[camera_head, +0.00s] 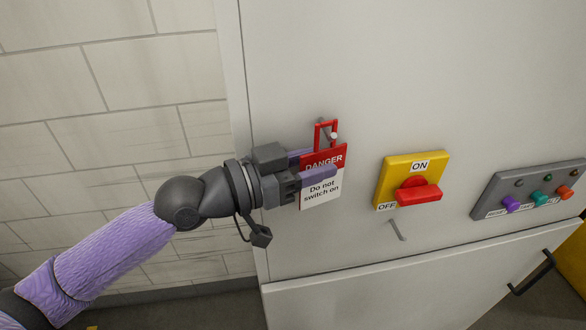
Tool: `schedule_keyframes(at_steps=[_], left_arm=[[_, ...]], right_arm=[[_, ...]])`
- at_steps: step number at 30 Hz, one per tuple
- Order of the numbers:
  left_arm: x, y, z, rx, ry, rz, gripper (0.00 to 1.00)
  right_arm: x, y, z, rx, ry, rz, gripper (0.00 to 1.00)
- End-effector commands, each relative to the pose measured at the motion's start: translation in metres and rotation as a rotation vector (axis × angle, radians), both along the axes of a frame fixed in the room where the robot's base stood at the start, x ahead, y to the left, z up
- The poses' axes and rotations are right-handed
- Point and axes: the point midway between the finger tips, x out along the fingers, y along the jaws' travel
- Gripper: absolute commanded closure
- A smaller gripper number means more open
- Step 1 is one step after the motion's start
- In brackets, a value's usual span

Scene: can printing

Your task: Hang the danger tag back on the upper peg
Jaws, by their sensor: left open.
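The red and white danger tag (325,160) hangs against the grey cabinet front, left of the yellow switch. Its red loop (318,138) is at the upper peg (333,135), whose pale end shows within the loop's outline; the loop appears to be around the peg. My left gripper (317,164) is open at the tag. One purple finger crosses in front of the tag's middle; the other is at its upper left edge, partly hidden. I cannot tell whether either finger touches the tag. My right gripper is not in view.
A yellow switch plate (397,171) with a red handle (419,192) and ON and OFF labels is right of the tag. A bare lower peg (397,230) sticks out below it. A grey button panel (525,190) is at the right. A black door handle (533,272) juts out lower right.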

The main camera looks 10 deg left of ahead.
Motion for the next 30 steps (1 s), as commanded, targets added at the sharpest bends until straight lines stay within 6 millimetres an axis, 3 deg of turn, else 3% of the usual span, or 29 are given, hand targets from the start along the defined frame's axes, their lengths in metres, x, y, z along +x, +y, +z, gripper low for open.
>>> schedule_keyframes(at_steps=[12, 21, 23, 26, 27, 30], left_arm=[[-0.042, 0.064, -0.009, 0.006, 0.002, 0.003, 0.52], [-0.052, 0.072, -0.005, 0.011, 0.007, -0.010, 0.52], [-0.055, 0.064, -0.022, 0.043, 0.027, -0.032, 0.52], [-0.068, 0.045, -0.085, 0.162, 0.103, -0.055, 0.52], [-0.074, 0.040, -0.115, 0.222, 0.147, -0.033, 0.52], [-0.086, 0.043, -0.180, 0.361, 0.296, 0.097, 0.52]], right_arm=[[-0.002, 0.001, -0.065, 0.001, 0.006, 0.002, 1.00], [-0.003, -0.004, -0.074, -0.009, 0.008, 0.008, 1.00], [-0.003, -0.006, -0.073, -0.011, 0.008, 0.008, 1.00], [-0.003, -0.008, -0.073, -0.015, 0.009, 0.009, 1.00], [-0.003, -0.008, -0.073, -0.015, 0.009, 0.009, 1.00], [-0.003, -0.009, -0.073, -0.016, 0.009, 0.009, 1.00]])
